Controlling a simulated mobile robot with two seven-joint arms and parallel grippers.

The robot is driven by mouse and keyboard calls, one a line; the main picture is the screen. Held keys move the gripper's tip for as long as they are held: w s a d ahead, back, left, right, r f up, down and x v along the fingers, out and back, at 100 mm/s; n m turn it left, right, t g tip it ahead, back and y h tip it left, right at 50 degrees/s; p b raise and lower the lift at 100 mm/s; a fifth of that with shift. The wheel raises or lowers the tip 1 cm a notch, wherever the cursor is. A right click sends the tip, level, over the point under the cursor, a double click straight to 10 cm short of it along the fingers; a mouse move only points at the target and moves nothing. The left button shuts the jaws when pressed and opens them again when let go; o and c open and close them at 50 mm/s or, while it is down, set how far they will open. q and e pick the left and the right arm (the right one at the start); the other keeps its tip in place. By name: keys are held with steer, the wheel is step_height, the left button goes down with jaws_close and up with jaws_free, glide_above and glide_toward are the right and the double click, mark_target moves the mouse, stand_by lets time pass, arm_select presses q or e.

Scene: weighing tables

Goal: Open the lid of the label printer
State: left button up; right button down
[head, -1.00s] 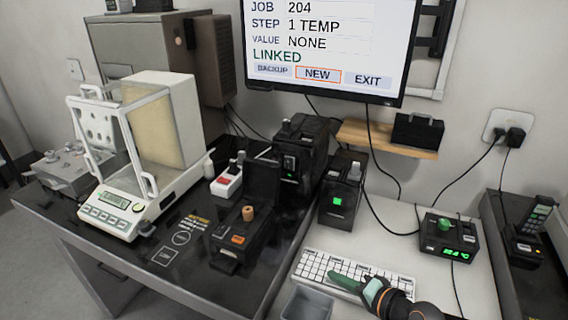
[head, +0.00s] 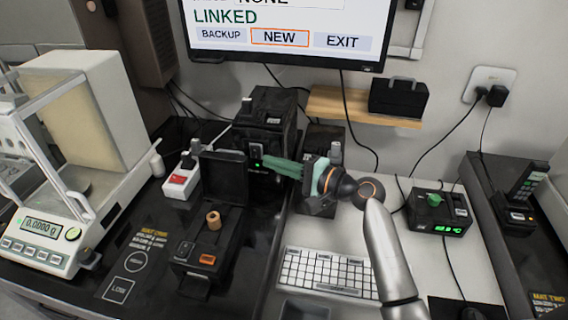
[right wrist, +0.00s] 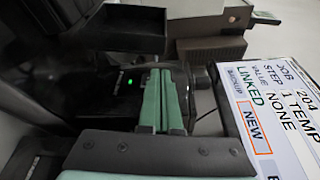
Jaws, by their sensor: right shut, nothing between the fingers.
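A tall black boxy device (head: 270,110) with a small green light on its front stands at the back; I take it to be the label printer, though I cannot read a name on it. Its top looks closed. A lower black device (head: 195,255) with a tan roll and an orange button stands in front of it, its dark flap (head: 224,177) upright. My right gripper (head: 268,162) is shut and empty, its green fingers reaching left to the tall device's front, by the green light. Contact is unclear. The fingers (right wrist: 160,78) also show in the right wrist view. My left gripper is not in view.
Another black device (head: 322,150) stands partly behind my right gripper. A balance (head: 75,120) is at left, a red-and-white switch box (head: 181,182) near the middle, and a keyboard (head: 330,272) in front. The monitor (head: 285,30) and a wooden shelf (head: 365,107) are above.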

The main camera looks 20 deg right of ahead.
mark_target(245, 161)
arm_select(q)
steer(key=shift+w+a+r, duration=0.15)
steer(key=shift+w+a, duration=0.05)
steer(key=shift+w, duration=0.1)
arm_select(e)
steer(key=x, duration=0.5)
steer(key=n+b, duration=0.1)
steer(key=s+a+n+b, duration=0.1)
steer(key=s+b, duration=0.1)
steer(key=shift+s+a+r+n+t+y, duration=0.25)
steer(key=shift+a+n+t+y, duration=0.05)
steer(key=shift+a+n+t, duration=0.1)
steer(key=shift+s+a+r+n+b, duration=0.1)
steer(key=shift+s+r+n+b, duration=0.05)
steer(key=shift+s+n+b, duration=0.2)
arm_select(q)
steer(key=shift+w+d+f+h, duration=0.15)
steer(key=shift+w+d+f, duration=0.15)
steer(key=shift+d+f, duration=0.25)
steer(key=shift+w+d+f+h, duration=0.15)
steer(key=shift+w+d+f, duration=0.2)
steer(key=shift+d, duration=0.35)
arm_select(e)
steer(key=shift+s+a+r, duration=0.1)
steer(key=shift+a+r, duration=0.05)
steer(key=shift+r, duration=0.15)
